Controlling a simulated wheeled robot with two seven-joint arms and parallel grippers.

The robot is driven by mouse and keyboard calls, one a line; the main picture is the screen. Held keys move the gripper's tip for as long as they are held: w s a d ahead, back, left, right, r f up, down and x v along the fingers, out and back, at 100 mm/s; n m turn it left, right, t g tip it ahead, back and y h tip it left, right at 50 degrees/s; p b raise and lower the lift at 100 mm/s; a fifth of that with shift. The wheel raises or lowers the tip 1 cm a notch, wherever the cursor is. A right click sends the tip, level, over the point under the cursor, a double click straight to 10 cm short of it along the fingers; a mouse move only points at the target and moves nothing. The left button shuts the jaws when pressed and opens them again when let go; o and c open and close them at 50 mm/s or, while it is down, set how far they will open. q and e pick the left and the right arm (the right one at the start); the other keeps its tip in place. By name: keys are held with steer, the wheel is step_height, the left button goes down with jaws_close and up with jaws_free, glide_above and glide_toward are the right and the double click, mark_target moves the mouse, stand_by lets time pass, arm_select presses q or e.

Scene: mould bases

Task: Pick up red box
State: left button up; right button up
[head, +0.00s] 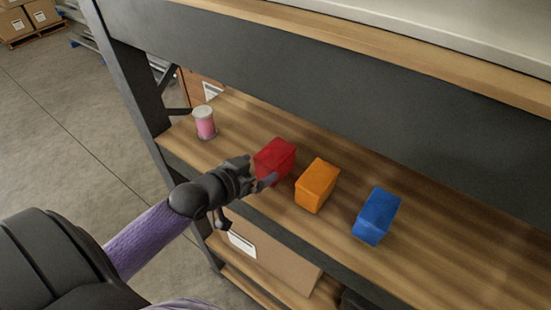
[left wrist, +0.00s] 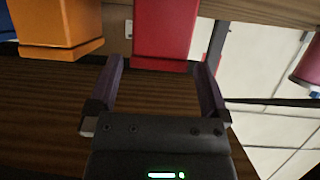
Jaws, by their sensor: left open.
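The red box (head: 275,157) stands on the wooden shelf, left of the orange box. My left gripper (head: 266,178) is at the front of the red box, and its hand hides part of the box's lower left. In the left wrist view, the red box (left wrist: 165,35) shows at the top middle, and the open fingers of the left gripper (left wrist: 160,80) reach toward it. The fingertips come up to about the box's lower edge, one on each side. I cannot tell if they touch it. My right gripper is in neither view.
An orange box (head: 317,185) stands close to the right of the red one, and a blue box (head: 377,216) farther right. A pink canister (head: 204,122) is at the shelf's left end. A dark beam (head: 300,75) runs above the shelf. A cardboard box (head: 270,255) sits below.

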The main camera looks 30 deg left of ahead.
mark_target(270, 161)
arm_select(q)
steer(key=x, duration=0.5)
steer(key=shift+w+d, duration=0.1)
steer(key=shift+w, duration=0.05)
steer(key=shift+c, duration=1)
jaws_close()
